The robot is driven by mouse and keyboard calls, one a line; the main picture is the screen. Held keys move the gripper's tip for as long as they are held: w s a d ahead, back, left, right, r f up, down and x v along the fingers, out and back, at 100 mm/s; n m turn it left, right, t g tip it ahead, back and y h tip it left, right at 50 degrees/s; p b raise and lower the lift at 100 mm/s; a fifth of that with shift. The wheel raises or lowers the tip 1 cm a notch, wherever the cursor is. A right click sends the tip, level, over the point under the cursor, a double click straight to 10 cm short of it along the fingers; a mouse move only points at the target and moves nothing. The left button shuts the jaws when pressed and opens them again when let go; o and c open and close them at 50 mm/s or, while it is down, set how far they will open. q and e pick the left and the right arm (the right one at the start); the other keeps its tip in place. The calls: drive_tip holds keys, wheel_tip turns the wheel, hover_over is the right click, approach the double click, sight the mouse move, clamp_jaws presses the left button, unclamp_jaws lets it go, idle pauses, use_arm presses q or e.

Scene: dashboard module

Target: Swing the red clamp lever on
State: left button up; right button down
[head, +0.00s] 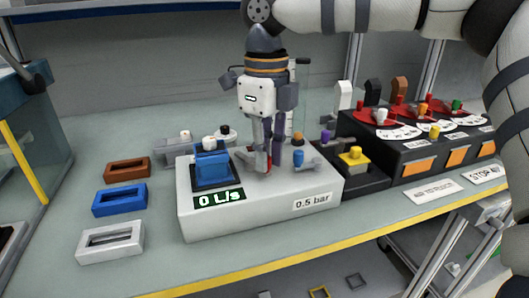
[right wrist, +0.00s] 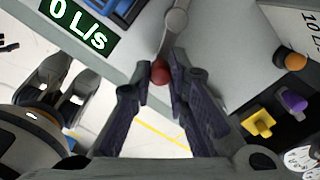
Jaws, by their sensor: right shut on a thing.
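The clamp lever is a grey arm (right wrist: 175,30) ending in a round red knob (right wrist: 160,72), on the light grey module box (head: 250,210). My right gripper (head: 268,160) points down over the box top, in front of its middle. In the right wrist view its fingertips (right wrist: 160,84) are on either side of the red knob and shut on it. In the head view the fingers hide most of the knob. My left gripper is not in the head view; what looks like it shows partly at the left of the right wrist view (right wrist: 60,90), its opening unclear.
The box display (head: 219,198) reads 0 L/s; a label (head: 313,201) reads 0.5 bar. A blue switch (head: 212,167) and a blue knob (head: 298,157) flank my gripper. A yellow button (head: 354,156) and dark panel stand right. Brown, blue and white frames lie left.

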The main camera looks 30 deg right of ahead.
drive_tip(key=n, duration=0.1)
drive_tip(key=d+n, duration=0.1)
drive_tip(key=n, duration=0.2)
drive_tip(key=shift+w+d, duration=0.3)
drive_tip(key=shift+d, duration=0.05)
drive_tip(key=n, duration=0.3)
drive_tip(key=shift+w+d, duration=0.35)
drive_tip(key=shift+d, duration=0.05)
drive_tip(key=n, duration=0.1)
drive_tip(key=w+d+n, duration=0.1)
drive_tip(key=n, duration=0.1)
drive_tip(key=shift+w+d+n, duration=0.1)
drive_tip(key=shift+w+n, duration=0.2)
drive_tip(key=shift+n, duration=0.55)
drive_tip(key=shift+w+d+n, duration=0.1)
drive_tip(key=shift+w+n, duration=0.2)
drive_tip(key=shift+n, duration=0.55)
drive_tip(key=shift+r, duration=0.1)
drive_tip(key=c, duration=1.5)
unclamp_jaws()
drive_tip(key=shift+c, duration=0.2)
wheel_tip(320, 180, up, 12)
